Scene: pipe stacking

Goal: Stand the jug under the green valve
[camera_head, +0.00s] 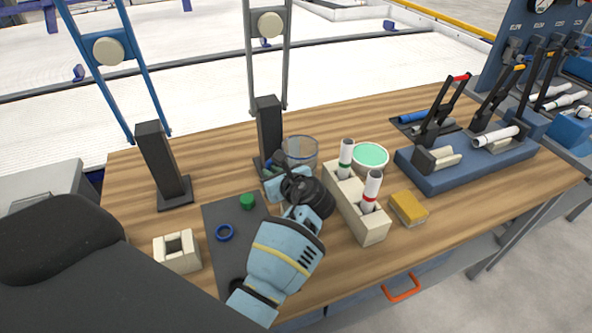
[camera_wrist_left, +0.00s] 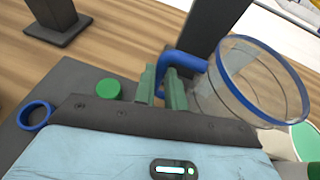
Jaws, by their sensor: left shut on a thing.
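The clear jug (camera_head: 301,153) has a blue rim and a blue handle; it stands out in the left wrist view (camera_wrist_left: 250,82). It is beside the dark grey post at the back middle of the table. My left gripper (camera_head: 273,183) is shut on the jug's blue handle (camera_wrist_left: 186,60), with its green fingertips (camera_wrist_left: 163,88) on either side of it. I cannot tell whether the jug touches the table. I cannot pick out a green valve. My right gripper is not in view.
A grey mat holds a green cap (camera_head: 248,201) and a blue ring (camera_head: 225,232). A tube holder (camera_head: 342,195), a green-topped dish (camera_head: 370,157) and a yellow sponge (camera_head: 408,208) are on the right. Two dark posts (camera_head: 163,165) (camera_head: 269,130) stand at the back. Wood between them is clear.

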